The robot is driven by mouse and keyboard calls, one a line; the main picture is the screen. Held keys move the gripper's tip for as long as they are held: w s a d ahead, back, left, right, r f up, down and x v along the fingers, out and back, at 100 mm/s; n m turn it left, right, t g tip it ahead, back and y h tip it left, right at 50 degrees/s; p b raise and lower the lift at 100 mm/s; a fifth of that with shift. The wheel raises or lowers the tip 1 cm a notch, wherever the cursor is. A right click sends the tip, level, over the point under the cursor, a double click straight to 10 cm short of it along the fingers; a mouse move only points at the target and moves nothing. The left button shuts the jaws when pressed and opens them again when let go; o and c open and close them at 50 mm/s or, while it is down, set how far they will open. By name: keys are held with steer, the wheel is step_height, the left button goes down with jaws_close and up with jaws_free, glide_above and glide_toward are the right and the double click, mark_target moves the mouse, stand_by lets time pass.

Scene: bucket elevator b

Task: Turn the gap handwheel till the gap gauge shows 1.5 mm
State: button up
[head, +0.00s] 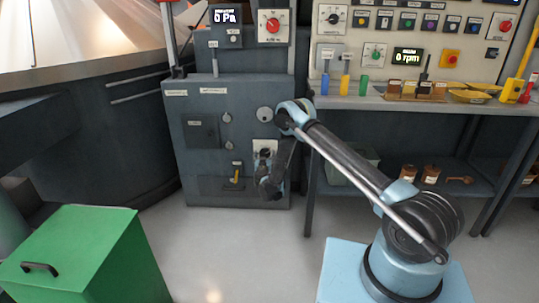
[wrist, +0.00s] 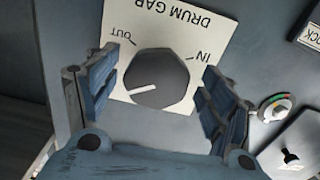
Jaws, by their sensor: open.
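The gap handwheel is a dark round knob (wrist: 162,80) with a white pointer line, on a white plate (wrist: 222,28) marked DRUM GAP, IN and OUT. The view is upside down, and the line points towards the lower left. My gripper (wrist: 158,68) is open, with one finger on each side of the knob; I cannot tell whether either touches it. In the head view my gripper (head: 268,186) is at the dark cabinet's front, just below a white plate (head: 264,145) that it partly covers. I cannot make out a gap gauge reading in mm.
In the wrist view a small dial (wrist: 274,106) with a coloured arc is right of the gripper. The dark cabinet (head: 190,110) carries a yellow lever (head: 237,175). A workbench (head: 470,105) stands at right and a green box (head: 80,250) at front left. Open floor lies between.

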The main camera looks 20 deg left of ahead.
steer(key=shift+w+a, duration=0.25)
steer(key=shift+w, duration=0.35)
steer(key=shift+w+d, duration=0.15)
steer(key=c, duration=1.1)
steer(key=shift+o, duration=0.2)
steer(key=shift+n, duration=1.6)
steer(key=o, duration=1.1)
steer(key=shift+c, duration=0.2)
